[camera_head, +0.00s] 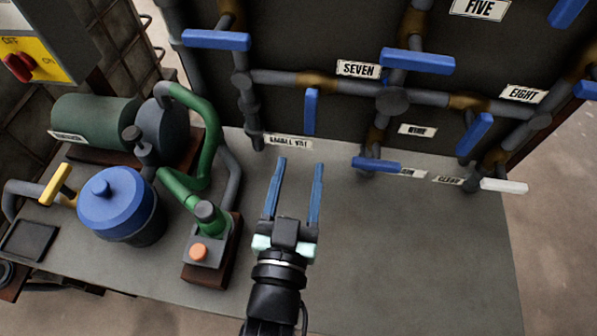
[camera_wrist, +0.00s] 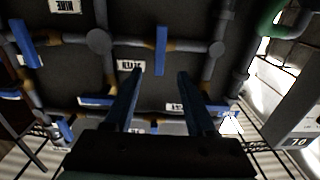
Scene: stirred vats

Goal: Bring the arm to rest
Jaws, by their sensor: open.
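My gripper (camera_head: 300,162) is open and empty, with its two blue fingers apart and pointing away over the grey bench top. In the head view it is above the middle of the bench, short of the dark pipe panel. In the wrist view my gripper (camera_wrist: 160,75) shows its two dark fingers spread in front of the panel, with nothing between them.
A dark panel carries grey pipes with several blue valve handles (camera_head: 417,61). Left of my gripper stand a button box with an orange button (camera_head: 198,252), a blue-lidded vat (camera_head: 115,203) and a green motor (camera_head: 95,127). The bench right of my gripper (camera_head: 420,250) is clear.

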